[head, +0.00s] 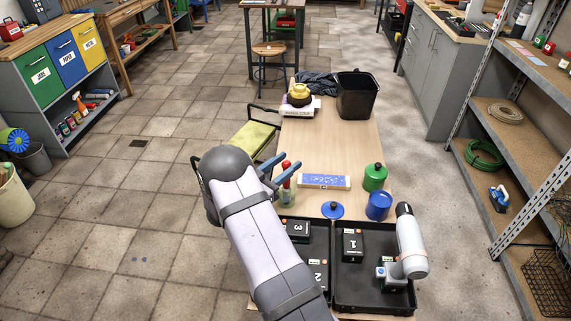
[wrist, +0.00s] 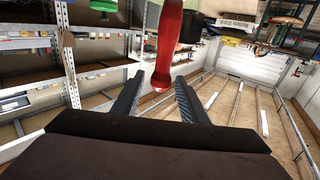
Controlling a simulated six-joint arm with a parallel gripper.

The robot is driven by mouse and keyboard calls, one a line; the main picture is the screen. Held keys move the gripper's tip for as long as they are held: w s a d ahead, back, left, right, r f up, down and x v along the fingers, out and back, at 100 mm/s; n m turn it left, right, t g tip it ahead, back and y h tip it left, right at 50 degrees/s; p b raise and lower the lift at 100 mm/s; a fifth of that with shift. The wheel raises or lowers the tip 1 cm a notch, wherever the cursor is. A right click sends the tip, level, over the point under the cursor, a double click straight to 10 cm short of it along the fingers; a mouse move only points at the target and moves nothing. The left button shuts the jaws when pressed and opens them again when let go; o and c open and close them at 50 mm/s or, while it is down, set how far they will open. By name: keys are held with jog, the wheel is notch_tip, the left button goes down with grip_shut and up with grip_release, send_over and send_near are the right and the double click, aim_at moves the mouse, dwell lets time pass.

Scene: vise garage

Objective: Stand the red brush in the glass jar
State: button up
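The red brush (head: 286,187) stands close to upright at the middle left of the table, handle up. Its lower part is at the clear glass jar (head: 287,198) and appears to be inside it; the bottom end is too small to make out. My gripper (head: 279,171) is at the upper handle, and one blue finger partly covers it. In the wrist view, the red handle (wrist: 167,45) shows between the two fingers (wrist: 157,98), with a gap on each side. The fingers are apart and I see no contact. The jar is not seen in the wrist view.
A blue-speckled block (head: 324,182), green canister (head: 375,177), blue canister (head: 378,206) and blue lid (head: 332,210) stand right of the jar. A black tray (head: 373,303) with numbered blocks is in front. A black bin (head: 357,95) stands at the back.

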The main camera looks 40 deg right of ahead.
jog(key=s+a+b, duration=0.1)
jog(key=a, duration=0.6)
jog(key=shift+b, duration=0.3)
jog(key=shift+s+a, duration=0.1)
dwell(0.6)
